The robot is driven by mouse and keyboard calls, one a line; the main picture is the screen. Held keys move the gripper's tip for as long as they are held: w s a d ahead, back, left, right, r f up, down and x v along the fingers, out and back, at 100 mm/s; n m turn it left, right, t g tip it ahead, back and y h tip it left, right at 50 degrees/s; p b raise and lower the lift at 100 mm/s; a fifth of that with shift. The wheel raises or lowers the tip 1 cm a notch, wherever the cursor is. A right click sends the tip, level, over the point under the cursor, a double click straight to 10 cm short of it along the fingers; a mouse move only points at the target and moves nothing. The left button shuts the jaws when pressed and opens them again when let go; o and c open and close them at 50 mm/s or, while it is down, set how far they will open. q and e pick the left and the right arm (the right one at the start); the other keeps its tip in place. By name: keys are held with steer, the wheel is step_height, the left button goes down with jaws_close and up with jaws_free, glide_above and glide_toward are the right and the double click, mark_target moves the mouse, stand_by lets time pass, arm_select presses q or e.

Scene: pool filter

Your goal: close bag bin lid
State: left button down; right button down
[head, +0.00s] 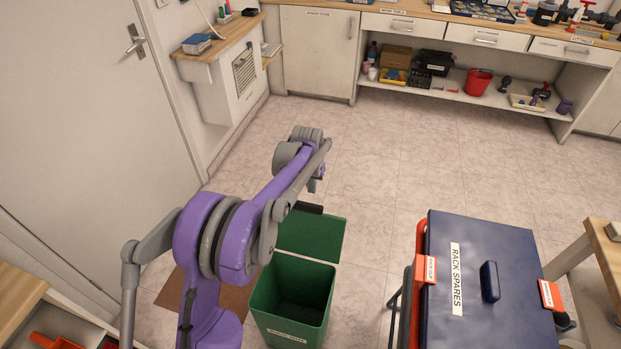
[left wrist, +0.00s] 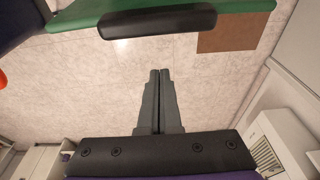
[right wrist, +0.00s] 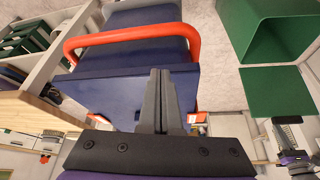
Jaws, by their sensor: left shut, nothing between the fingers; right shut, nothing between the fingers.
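The green bag bin (head: 291,304) stands on the floor at lower middle in the head view, its mouth open and its inside dark. Its green lid (head: 312,236) is swung back, away from me, with a black handle (head: 309,208) at the far edge. In the left wrist view the lid edge (left wrist: 255,6) and handle (left wrist: 158,22) show at the top. My left gripper (left wrist: 160,72) is shut and empty, apart from the handle, with floor beneath it. My right gripper (right wrist: 161,72) is shut and empty; its view shows the open bin (right wrist: 262,35) and lid (right wrist: 276,91) at the right.
A dark blue chest (head: 485,285) marked RACK SPARES, with red clips, stands right of the bin. A brown mat (head: 172,293) lies left of it. A door (head: 85,125) is at the left. The floor beyond the lid is clear up to the cabinets.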

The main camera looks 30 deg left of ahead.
arm_select(q)
steer(key=shift+s+d+r, duration=0.1)
steer(key=shift+s+d, duration=0.15)
steer(key=shift+s, duration=0.7)
steer(key=shift+s+d, duration=0.2)
steer(key=shift+s, duration=0.75)
steer(key=shift+s, duration=0.15)
